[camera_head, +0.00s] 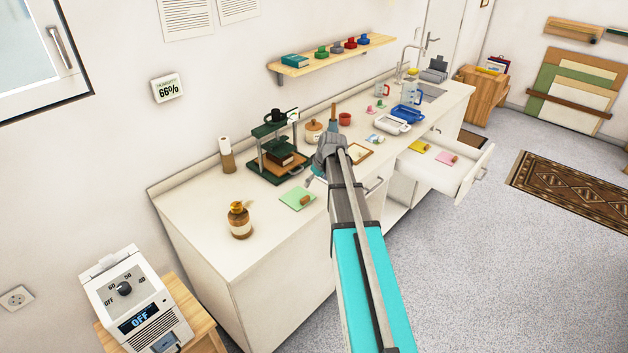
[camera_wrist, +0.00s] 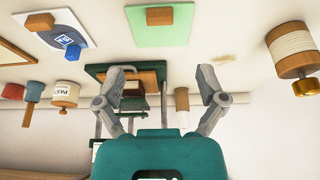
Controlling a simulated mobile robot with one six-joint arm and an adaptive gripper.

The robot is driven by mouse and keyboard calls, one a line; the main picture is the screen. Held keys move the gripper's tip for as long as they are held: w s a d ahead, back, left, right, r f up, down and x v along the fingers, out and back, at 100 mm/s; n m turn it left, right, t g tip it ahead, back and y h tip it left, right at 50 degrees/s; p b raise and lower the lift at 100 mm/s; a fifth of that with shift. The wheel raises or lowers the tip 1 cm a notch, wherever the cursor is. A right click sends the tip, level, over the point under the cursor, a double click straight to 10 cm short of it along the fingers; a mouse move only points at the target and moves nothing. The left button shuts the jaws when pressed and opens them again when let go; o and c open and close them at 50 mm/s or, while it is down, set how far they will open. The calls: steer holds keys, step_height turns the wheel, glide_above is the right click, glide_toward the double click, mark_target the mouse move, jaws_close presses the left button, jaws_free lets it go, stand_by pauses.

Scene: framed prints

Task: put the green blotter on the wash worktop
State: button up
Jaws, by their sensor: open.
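The green blotter (camera_head: 298,199) is a flat light green sheet with a small wooden grip on top. It lies on the near part of the long white counter. It also shows in the wrist view (camera_wrist: 175,32), at the top. My gripper (camera_head: 318,172) is above the counter, just beyond and to the right of the blotter in the head view. In the wrist view its fingers (camera_wrist: 161,80) are spread, with nothing between them and apart from the blotter. The wash worktop (camera_head: 452,91) appears to be the far counter part around the sink.
A blue-and-white card (camera_wrist: 60,30) lies nearby. Trays (camera_head: 393,126) and jugs crowd the counter toward the sink. An open drawer (camera_head: 440,168) juts out in front.

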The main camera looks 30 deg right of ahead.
stand_by(0.3)
steer(key=s+a+f+m+g+h, duration=0.1)
steer(key=s+a+m+g, duration=0.3)
steer(key=s+a, duration=1.7)
steer(key=a, duration=0.3)
steer(key=shift+s+a+f+h, duration=0.2)
steer(key=shift+s+a+h, duration=0.1)
steer(key=shift+s, duration=0.05)
